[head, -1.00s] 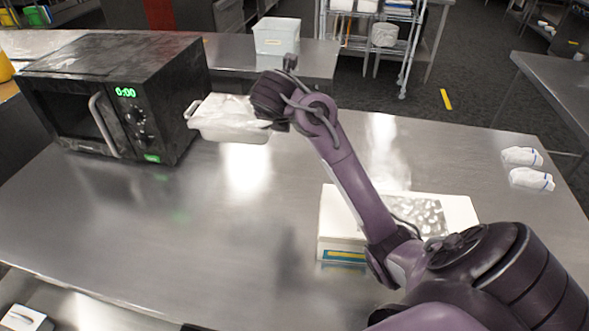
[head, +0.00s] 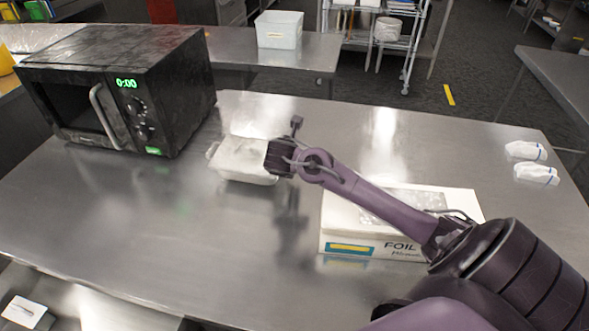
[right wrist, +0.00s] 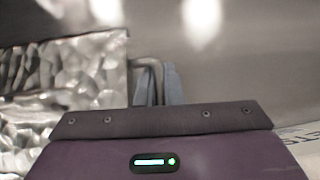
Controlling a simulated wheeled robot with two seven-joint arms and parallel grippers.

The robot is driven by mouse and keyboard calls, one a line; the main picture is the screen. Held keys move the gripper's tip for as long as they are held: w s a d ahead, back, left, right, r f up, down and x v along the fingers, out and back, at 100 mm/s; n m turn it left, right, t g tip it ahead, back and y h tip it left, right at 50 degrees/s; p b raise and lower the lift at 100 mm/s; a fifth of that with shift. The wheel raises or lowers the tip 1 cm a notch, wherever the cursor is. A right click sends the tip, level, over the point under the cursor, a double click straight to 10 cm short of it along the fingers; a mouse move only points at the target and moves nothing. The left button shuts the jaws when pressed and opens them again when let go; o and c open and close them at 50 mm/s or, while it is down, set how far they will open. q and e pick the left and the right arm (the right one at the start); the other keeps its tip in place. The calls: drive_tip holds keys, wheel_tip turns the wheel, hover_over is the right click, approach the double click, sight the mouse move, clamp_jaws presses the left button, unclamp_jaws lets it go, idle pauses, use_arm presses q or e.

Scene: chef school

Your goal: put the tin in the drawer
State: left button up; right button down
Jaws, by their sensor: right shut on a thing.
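The tin (head: 243,160) is a pale, shallow tray with a rim, held roughly level above the middle-left of the steel table. My right gripper (head: 279,158) is shut on its right edge. In the right wrist view, the tin (right wrist: 60,78) shows crumpled, shiny foil at the left, beside the gripper fingers (right wrist: 156,84). I cannot tell whether the tin touches the table. Below the table's front edge at the lower left is a metal surface with a small white piece (head: 25,312); I cannot tell whether this is the drawer. My left gripper is out of view.
A black microwave (head: 185,90) stands at the back left. A foil box (head: 345,232) lies right of the tin, under my right arm. Two white rolled cloths (head: 536,173) lie at the far right. The table's front left is clear (head: 130,230).

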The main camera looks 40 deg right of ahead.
drive_tip(key=shift+f, duration=1.5)
drive_tip(key=c, duration=1.6)
unclamp_jaws()
drive_tip(key=shift+o, duration=0.2)
